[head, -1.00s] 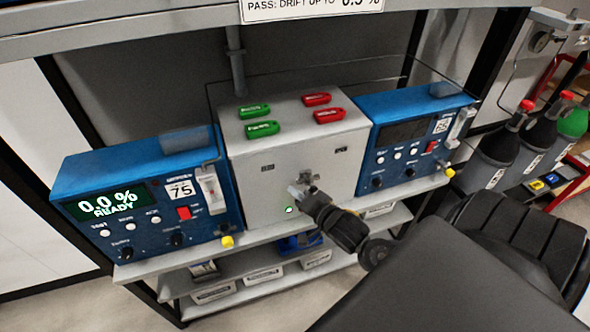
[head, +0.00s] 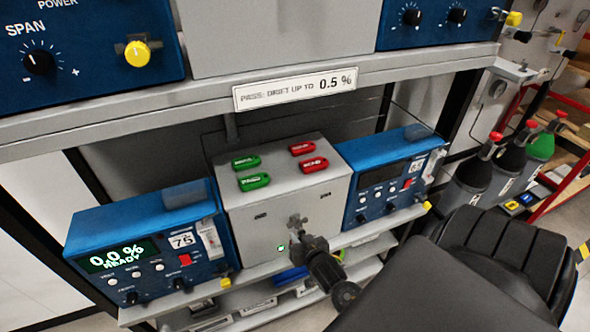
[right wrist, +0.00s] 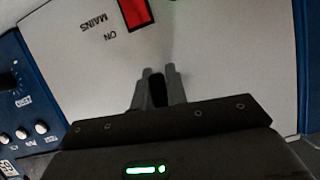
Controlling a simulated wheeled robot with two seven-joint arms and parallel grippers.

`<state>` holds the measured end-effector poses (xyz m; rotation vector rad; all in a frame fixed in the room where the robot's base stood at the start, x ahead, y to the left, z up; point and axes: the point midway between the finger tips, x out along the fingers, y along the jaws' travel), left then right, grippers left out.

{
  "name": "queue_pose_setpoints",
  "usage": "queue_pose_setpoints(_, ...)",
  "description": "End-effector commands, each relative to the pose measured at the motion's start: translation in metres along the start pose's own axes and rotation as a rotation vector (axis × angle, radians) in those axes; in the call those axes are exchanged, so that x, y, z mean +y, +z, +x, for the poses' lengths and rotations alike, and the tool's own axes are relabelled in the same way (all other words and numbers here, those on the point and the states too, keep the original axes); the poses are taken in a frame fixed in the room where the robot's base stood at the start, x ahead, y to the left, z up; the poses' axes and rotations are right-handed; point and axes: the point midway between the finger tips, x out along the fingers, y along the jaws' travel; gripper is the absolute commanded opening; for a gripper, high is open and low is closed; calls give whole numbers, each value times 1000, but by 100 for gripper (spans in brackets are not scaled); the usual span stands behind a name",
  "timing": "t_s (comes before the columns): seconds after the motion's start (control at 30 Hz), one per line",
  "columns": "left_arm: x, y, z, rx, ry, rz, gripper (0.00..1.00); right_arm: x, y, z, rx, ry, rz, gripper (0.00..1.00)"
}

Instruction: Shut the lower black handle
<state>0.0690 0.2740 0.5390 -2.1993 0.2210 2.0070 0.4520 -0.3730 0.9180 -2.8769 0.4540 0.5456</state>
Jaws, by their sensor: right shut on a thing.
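The lower black handle (right wrist: 158,91) shows as a dark piece between the two grey fingers in the right wrist view. My right gripper (right wrist: 158,74) is shut on it, against the pale front panel (right wrist: 215,60) of the grey box. In the head view my right gripper (head: 298,224) is at the front face of the grey box (head: 245,228), on the lower shelf. Its fingers hide the handle there, so I cannot tell how far it is turned. My left gripper is not in view.
Blue analysers stand left (head: 100,220) and right (head: 370,163) of the grey box; the left one reads 0.0 % READY. Red and green tags (head: 254,182) lie on the box top. The upper shelf edge (head: 190,112) passes above. Gas cylinders (head: 508,160) stand at the right.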

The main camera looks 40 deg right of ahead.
Motion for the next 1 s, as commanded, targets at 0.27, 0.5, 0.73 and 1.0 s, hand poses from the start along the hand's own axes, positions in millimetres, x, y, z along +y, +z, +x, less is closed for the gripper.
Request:
queue_pose_setpoints(0.27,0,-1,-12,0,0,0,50,4,-2,0,3,36,-88,0)
queue_pose_setpoints(0.5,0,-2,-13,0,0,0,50,5,-2,0,4,45,-109,0)
queue_pose_setpoints(0.73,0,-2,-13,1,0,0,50,5,-2,1,5,44,-108,0)
queue_pose_setpoints(1.0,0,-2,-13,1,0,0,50,5,-2,0,4,44,-108,36)
